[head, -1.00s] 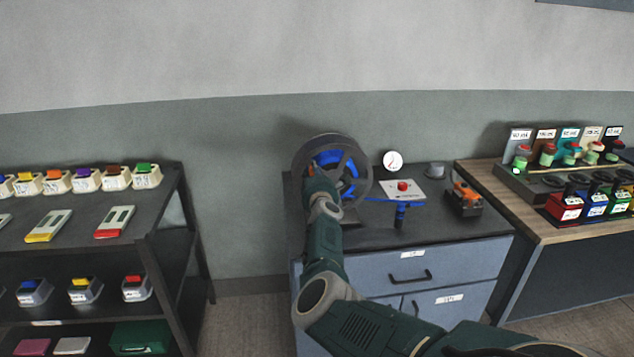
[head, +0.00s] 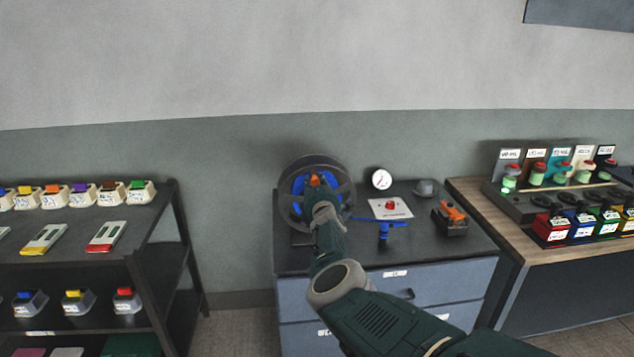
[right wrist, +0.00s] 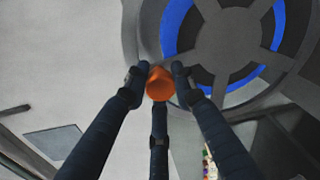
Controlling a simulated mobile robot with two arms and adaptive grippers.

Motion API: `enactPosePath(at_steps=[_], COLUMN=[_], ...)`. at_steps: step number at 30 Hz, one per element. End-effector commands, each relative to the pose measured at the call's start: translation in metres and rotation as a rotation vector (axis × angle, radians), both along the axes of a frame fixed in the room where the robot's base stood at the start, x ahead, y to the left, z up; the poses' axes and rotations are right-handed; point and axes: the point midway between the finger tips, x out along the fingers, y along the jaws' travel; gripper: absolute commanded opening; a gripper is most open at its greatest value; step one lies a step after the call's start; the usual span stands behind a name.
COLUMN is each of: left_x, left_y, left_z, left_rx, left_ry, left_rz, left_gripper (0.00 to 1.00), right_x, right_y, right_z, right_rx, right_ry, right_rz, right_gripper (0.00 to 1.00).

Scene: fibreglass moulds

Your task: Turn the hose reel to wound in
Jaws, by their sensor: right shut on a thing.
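The hose reel (head: 345,180) stands on the cabinet top against the wall. It is a dark spoked wheel with blue hose inside, and it also shows in the right wrist view (right wrist: 232,40). My right gripper (right wrist: 160,80) is shut on an orange knob, the reel's handle (right wrist: 159,83). The handle also shows in the head view (head: 315,180), in front of the upper middle of the reel. My right arm hides the lower part of the reel. My left gripper is in neither view.
Right of the reel on the cabinet top (head: 440,246) are a blue valve (head: 384,229), a red button on a white plate (head: 390,206), a gauge (head: 381,179) and an orange tool (head: 453,215). A shelf (head: 150,222) stands left; a wooden bench (head: 500,228) stands right.

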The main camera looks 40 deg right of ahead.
Motion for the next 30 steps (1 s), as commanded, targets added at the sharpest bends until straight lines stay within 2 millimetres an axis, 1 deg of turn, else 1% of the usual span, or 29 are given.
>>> enactPosePath(at_steps=[16,17,18,19,20,26,30], left_x=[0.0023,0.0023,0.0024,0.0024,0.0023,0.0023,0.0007], left_y=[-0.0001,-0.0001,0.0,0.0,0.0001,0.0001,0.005], left_z=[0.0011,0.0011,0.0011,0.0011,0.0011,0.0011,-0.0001], left_rx=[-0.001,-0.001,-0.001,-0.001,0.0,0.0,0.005], left_ry=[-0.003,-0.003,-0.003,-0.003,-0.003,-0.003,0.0], left_rz=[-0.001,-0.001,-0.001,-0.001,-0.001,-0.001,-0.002], left_gripper=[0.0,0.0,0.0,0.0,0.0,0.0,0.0], right_x=[-0.0008,-0.0008,-0.0008,-0.0008,-0.0008,-0.0002,-0.0004], right_y=[-0.0015,-0.0015,-0.0015,-0.0015,-0.0012,-0.0003,-0.0003], right_z=[-0.0003,-0.0003,-0.0003,-0.0004,-0.0003,-0.0004,-0.001], right_rx=[0.023,0.023,0.023,0.023,0.023,0.023,0.012], right_ry=[-0.012,-0.012,-0.012,-0.012,-0.012,-0.013,-0.007], right_rz=[-0.005,-0.005,-0.005,-0.005,-0.005,-0.002,-0.002], right_gripper=[0.0,0.27,0.35,0.41,0.45,0.45,0.45])
